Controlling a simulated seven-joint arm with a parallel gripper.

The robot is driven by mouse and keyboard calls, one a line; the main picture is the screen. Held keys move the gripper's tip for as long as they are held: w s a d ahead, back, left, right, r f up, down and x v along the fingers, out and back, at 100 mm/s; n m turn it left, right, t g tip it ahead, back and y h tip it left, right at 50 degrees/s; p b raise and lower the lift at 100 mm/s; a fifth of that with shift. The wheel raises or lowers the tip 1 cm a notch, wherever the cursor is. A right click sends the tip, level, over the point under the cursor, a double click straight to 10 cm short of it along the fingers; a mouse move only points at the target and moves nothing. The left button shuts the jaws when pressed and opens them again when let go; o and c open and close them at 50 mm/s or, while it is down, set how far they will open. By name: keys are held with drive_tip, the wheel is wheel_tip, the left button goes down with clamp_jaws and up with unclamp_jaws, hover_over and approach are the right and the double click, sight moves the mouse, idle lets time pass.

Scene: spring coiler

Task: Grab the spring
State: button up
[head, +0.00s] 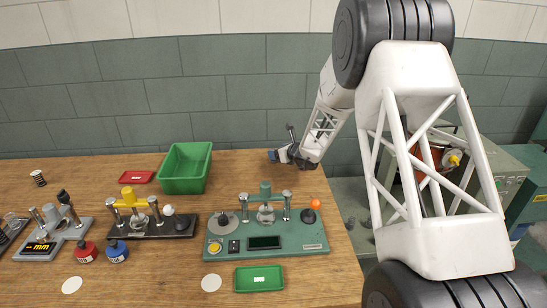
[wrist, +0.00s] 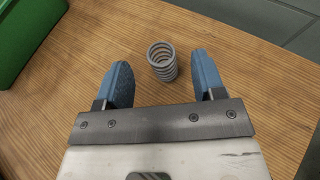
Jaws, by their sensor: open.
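A grey metal coil spring (wrist: 162,62) stands upright on the wooden table in the wrist view. My gripper (wrist: 162,66) has its two blue fingers spread wide, one on each side of the spring in the picture. Neither finger touches it, and clear gaps show on both sides. I cannot tell how far the fingertips are above the table. In the head view my gripper (head: 278,155) is low near the table's back right corner, and this spring is not visible there. A dark coil-shaped thing (head: 38,178) stands at the far left of the table.
A green bin (head: 185,168) stands left of my gripper; its side shows in the wrist view (wrist: 22,40). A red tray (head: 137,177) lies beside it. A green coiler station (head: 265,232), other fixtures and a green tray (head: 259,278) are nearer the front. The table's edge (wrist: 262,42) is close on the right.

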drive_tip(key=shift+x, duration=2.55)
drive_tip(key=shift+d, duration=0.1)
drive_tip(key=shift+c, duration=0.3)
drive_tip(key=c, duration=1)
